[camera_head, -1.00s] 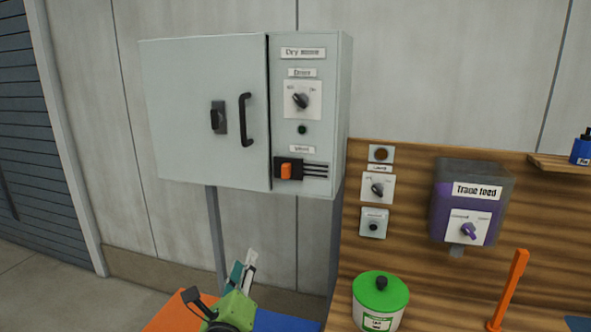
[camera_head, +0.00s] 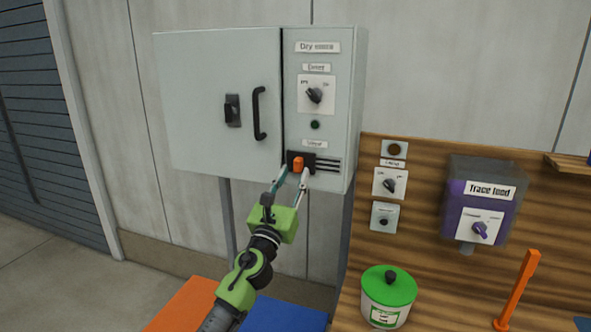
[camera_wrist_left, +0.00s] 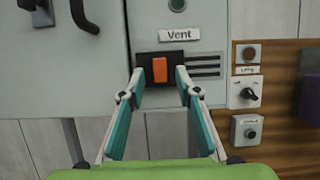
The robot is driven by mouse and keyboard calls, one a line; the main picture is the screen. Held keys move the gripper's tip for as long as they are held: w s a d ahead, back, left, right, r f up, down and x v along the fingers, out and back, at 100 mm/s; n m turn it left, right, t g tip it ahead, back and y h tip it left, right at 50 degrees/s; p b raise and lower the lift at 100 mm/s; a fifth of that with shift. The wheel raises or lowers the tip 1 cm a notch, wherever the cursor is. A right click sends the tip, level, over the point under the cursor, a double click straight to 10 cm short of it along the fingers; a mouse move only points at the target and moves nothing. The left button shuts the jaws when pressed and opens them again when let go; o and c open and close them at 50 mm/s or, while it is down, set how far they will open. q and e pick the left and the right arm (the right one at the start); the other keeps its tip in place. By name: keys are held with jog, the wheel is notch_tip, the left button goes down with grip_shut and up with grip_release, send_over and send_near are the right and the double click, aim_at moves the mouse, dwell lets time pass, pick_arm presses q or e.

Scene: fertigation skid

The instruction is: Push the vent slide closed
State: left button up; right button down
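The vent slide is an orange tab (camera_head: 299,164) on a dark plate at the lower part of the grey cabinet's right panel (camera_head: 345,110). Several dark vent slots (camera_head: 328,165) lie to the right of the tab. In the left wrist view the orange tab (camera_wrist_left: 160,70) sits under a "Vent" label (camera_wrist_left: 180,34). My left gripper (camera_head: 290,172) is open, with its fingertips at the vent. In the left wrist view its fingers (camera_wrist_left: 160,80) stand on either side of the orange tab, with gaps visible; contact cannot be told. My right gripper is not in view.
The cabinet door (camera_head: 215,100) with a black handle (camera_head: 260,113) is left of the panel. A dryer knob (camera_head: 315,95) is above the vent. A wooden board with small switches (camera_head: 390,183), a purple feeder (camera_head: 478,210) and a green-lidded pot (camera_head: 388,298) is to the right.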

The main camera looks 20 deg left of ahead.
pick_arm(q)
jog(key=shift+x, duration=1.25)
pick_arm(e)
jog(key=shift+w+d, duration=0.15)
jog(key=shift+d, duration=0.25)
pick_arm(q)
grip_shut()
jog(key=d, duration=0.6)
jog(key=shift+s+d, duration=0.15)
jog(key=shift+d, duration=0.1)
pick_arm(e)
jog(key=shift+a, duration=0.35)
pick_arm(q)
jog(key=shift+a+f, duration=0.1)
